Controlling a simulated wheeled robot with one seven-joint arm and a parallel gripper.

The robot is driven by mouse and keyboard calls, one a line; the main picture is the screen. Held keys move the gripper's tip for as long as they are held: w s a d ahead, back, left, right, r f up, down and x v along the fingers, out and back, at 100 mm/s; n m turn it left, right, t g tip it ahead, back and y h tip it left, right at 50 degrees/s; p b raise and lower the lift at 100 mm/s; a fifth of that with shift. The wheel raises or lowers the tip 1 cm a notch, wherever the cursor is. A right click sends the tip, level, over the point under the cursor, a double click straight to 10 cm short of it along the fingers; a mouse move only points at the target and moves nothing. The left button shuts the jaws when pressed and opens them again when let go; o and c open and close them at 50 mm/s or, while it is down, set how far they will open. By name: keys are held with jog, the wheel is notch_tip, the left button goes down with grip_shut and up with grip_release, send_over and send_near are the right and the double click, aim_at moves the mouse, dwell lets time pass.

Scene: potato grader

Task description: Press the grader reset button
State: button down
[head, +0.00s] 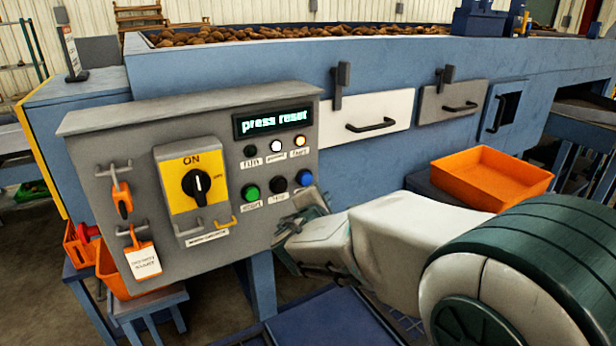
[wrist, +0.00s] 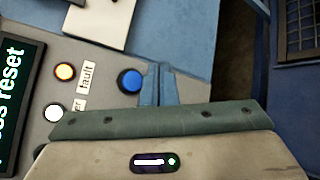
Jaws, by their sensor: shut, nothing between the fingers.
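The grader control panel (head: 110,150) is a grey box whose display (head: 272,120) reads "press reset". A blue button (head: 304,178) sits at the right end of its lower button row; its label cannot be read. My gripper (head: 288,217) is at the panel's lower right, just below the blue button. In the wrist view my gripper's fingers (wrist: 158,82) are together and empty, beside the button. Whether they touch the panel cannot be told.
A green button (head: 251,193) and a black button (head: 279,185) are left of the blue one. The orange fault lamp (head: 300,141) is lit. A rotary switch (head: 196,183) is farther left.

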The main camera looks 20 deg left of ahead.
aim_at(313, 181)
jog(key=shift+w+a+p, duration=0.35)
jog(key=shift+w+a, duration=0.6)
jog(key=shift+a, duration=0.15)
jog(key=shift+w+a+p, duration=0.3)
jog(key=shift+w+a, duration=0.6)
jog(key=shift+a, duration=0.2)
jog(key=shift+w+a, duration=0.1)
dwell(0.4)
jog(key=shift+w+a+b, duration=0.2)
jog(key=shift+b, duration=0.1)
jog(key=shift+w+a, duration=0.35)
jog(key=shift+a, duration=0.05)
dwell(0.8)
jog(key=shift+s+d+b, duration=0.1)
jog(key=shift+d+b, duration=0.05)
jog(key=shift+b, duration=0.15)
jog(key=shift+s+d+b, duration=0.5)
jog(key=shift+d+b, duration=0.05)
jog(key=shift+b, duration=0.1)
